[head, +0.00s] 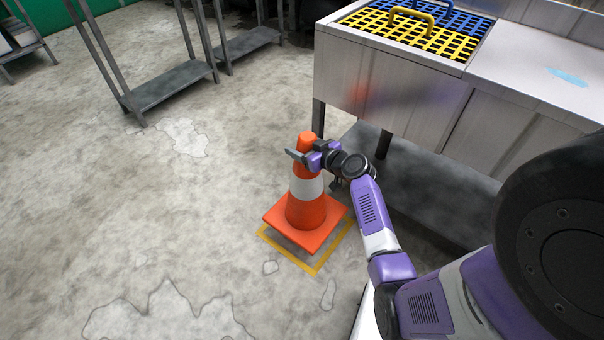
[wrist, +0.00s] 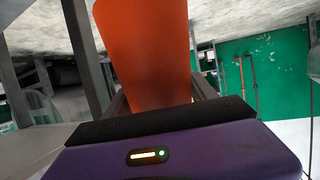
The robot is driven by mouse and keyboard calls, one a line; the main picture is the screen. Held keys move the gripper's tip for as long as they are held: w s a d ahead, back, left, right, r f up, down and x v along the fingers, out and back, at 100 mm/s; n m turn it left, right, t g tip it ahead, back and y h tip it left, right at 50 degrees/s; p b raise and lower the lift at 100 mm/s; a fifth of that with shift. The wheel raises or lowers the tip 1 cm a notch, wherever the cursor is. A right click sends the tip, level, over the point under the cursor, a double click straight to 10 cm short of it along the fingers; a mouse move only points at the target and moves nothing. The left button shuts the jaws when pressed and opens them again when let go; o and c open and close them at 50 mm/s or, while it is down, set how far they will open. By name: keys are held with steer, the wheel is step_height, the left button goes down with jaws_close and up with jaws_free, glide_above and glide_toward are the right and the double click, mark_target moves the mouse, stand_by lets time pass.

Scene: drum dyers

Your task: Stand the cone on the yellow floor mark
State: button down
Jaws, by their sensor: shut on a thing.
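An orange traffic cone (head: 307,209) with a white band and a square base stands close to upright in the head view. My gripper (head: 305,155) is shut on its upper part, just below the tip. The cone also fills the middle of the wrist view (wrist: 147,50), between my fingers. The yellow floor mark (head: 313,270) is a square outline on the concrete. The cone's base overlaps it in the picture and hides its far part; its near edges show below the base. I cannot tell whether the base touches the floor.
A steel sink bench (head: 400,85) with yellow (head: 420,35) and blue (head: 450,15) grids stands at right, behind my arm. Metal racks (head: 170,85) stand at the back left. The floor at left and in front is clear.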

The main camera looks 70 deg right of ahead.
mark_target(307, 182)
step_height(307, 182, down, 10)
steer(key=b, duration=0.4)
steer(key=shift+r, duration=0.2)
steer(key=shift+f, duration=0.15)
steer(key=shift+c, duration=1.4)
jaws_free()
steer(key=shift+f, duration=0.1)
